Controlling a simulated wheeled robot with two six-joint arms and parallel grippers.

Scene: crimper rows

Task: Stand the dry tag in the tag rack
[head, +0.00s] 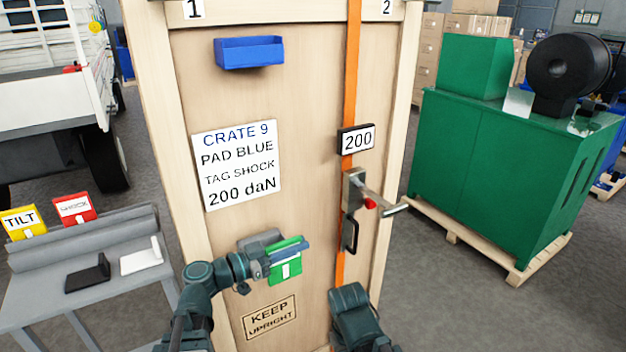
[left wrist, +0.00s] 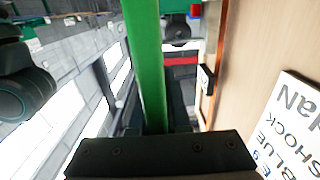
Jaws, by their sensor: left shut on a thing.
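A green tag (head: 286,269) with a small white mark is in my left gripper (head: 279,250), in front of the lower part of the crate door. The gripper is shut on it. In the left wrist view the tag (left wrist: 146,60) shows as a green strip rising from the jaws. I cannot read any word on it. A yellow TILT tag (head: 23,222) and a red SHOCK tag (head: 74,208) stand on a grey rack (head: 95,238) at the left. The end of my right arm (head: 349,308) shows at the bottom, with its fingers not clear.
The tall wooden crate (head: 240,105) carries a blue tray (head: 249,52), a printed sign (head: 236,164), an orange strap (head: 351,80) and a protruding metal handle (head: 378,200). Black (head: 88,274) and white (head: 141,257) pieces lie on the grey bench. A green machine (head: 490,160) stands right.

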